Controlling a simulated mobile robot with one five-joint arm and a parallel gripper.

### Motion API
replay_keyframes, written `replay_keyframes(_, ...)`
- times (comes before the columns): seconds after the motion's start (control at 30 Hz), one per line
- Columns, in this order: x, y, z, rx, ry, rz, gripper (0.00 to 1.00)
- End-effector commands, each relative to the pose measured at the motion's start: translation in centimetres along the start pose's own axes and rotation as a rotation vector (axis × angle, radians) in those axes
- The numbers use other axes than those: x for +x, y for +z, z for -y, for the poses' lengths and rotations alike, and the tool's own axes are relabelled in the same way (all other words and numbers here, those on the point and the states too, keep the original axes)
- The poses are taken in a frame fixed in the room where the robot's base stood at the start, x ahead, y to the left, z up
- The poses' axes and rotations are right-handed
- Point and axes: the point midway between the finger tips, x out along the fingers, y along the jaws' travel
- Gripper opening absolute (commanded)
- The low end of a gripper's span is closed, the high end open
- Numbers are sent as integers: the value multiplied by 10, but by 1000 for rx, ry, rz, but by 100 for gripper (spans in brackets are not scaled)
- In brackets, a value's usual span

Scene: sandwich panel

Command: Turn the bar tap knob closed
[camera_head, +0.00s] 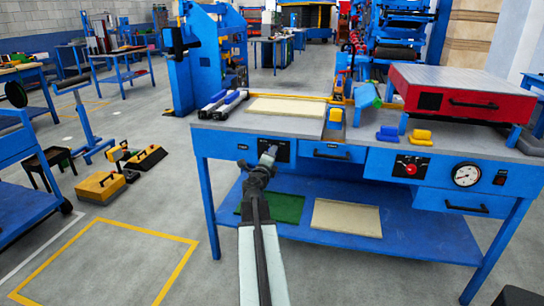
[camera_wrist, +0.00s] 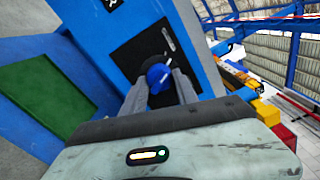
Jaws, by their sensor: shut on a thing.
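A blue knob (camera_wrist: 158,74) shows in the wrist view, in front of a black panel (camera_wrist: 150,45) on the blue bench front. My gripper (camera_wrist: 160,84) has a finger on each side of the knob and is shut on it. In the head view my gripper (camera_head: 268,157) is at the left black panel (camera_head: 282,149) of the bench (camera_head: 345,158) and hides the knob there. The fingers cover the knob's sides, and its exact turn angle is hard to tell.
To the right on the bench front are a drawer (camera_head: 332,152), a red knob (camera_head: 411,168) and a round gauge (camera_head: 466,175). A red box (camera_head: 462,92) stands on top. A lower shelf (camera_head: 400,222) holds green and beige sheets.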

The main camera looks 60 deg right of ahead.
Motion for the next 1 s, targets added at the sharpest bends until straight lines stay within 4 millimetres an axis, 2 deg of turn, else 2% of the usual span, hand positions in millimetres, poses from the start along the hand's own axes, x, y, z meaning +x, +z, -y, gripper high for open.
replay_keyframes(0.43, -1, 2, -1, -266, 1, 4, 0)
replay_keyframes(1.0, -1, 2, -1, -326, 1, 5, 0)
